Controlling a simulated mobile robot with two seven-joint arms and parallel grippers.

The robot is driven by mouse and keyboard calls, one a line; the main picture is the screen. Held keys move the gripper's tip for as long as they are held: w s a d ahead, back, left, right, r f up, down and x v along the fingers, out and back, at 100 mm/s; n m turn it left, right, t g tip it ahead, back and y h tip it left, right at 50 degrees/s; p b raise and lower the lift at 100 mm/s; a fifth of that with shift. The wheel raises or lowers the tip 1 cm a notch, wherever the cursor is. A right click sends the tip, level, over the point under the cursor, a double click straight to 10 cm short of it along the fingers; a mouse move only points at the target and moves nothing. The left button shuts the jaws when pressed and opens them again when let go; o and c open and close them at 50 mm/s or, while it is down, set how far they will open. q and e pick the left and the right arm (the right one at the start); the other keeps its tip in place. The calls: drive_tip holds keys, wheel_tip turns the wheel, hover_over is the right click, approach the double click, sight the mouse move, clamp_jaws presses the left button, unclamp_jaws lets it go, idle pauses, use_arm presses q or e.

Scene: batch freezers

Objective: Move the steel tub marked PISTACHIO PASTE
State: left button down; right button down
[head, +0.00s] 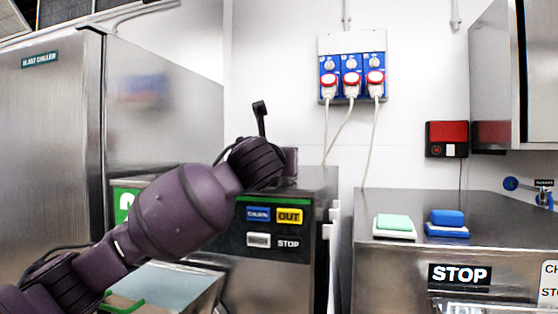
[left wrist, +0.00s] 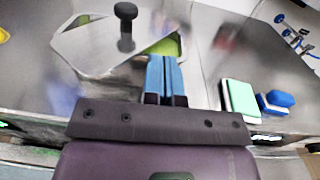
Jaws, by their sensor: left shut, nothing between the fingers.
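No steel tub marked PISTACHIO PASTE can be made out in either view. My left arm reaches in from the lower left in the head view, its wrist in front of a steel freezer machine (head: 268,268). Its fingertips are hidden there. In the left wrist view my left gripper (left wrist: 165,62) has its blue fingers shut together, with nothing between them. The fingers show over a pale lid (left wrist: 90,48) with a black knob (left wrist: 125,12). I cannot tell if they touch it. My right gripper is in neither view.
A blast chiller (head: 50,150) stands at left. A steel counter (head: 400,255) at right holds a green-topped block (head: 395,223) and a blue block (head: 447,222). Its top is otherwise mostly clear. Cables hang from wall sockets (head: 351,75). A steel cabinet (head: 497,80) overhangs the right.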

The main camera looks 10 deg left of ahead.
use_arm(q)
drive_tip(key=w, duration=1.3)
drive_tip(key=shift+a, duration=0.1)
drive_tip(key=shift+s, duration=0.1)
